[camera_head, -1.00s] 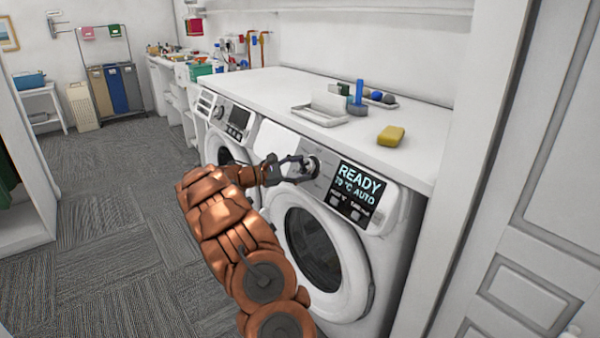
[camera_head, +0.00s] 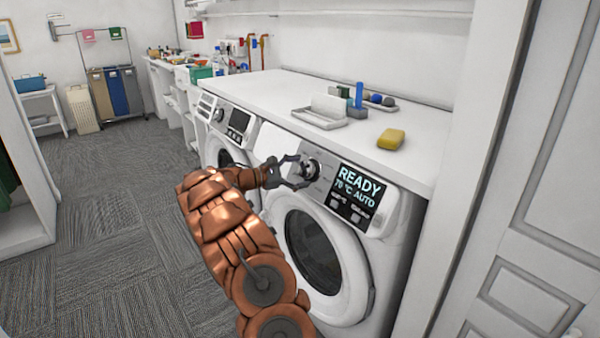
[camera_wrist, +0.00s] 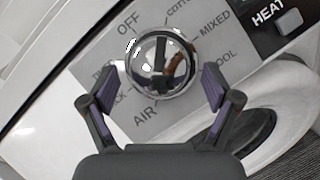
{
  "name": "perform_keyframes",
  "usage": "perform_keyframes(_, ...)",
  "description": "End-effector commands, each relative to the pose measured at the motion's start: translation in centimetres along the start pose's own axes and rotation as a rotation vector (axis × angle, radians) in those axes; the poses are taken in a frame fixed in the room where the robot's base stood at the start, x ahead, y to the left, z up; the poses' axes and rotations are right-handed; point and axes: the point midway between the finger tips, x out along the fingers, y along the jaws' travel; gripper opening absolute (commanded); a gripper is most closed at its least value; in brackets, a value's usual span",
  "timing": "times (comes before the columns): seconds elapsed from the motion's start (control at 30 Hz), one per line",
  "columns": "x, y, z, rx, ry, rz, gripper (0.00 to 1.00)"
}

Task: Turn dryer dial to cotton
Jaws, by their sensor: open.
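The dryer (camera_head: 392,262) stands at the right under the white counter, with a lit display (camera_head: 358,194) reading READY, 70 °C AUTO. Its chrome dial (camera_head: 309,169) is left of the display, and it fills the middle of the wrist view (camera_wrist: 162,62). Labels around it there include OFF, MIXED, AIR and partly cut or covered words, one at the top starting "COT". A dark bar runs up and down the dial's face. My gripper (camera_head: 299,172) is open at the dial. In the wrist view its fingers (camera_wrist: 160,92) stand apart on either side of the dial's lower part, with gaps visible.
A second machine (camera_head: 229,130) stands to the left. The counter (camera_head: 275,92) above carries a yellow sponge (camera_head: 391,139), a white tray (camera_head: 318,121) and small bottles. A HEAT button (camera_wrist: 289,21) lies to the dial's upper right. The carpeted floor at left is clear.

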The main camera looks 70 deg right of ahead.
Motion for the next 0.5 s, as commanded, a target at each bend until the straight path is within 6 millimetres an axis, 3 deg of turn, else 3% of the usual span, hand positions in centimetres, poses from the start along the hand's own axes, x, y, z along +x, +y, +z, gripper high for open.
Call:
perform_keyframes(0.23, -1.6, 0.1, -0.1, 0.000, 0.002, 0.004, 0.88)
perform_keyframes(0.5, -6.6, 0.1, 0.0, 0.000, 0.002, 0.004, 0.88)
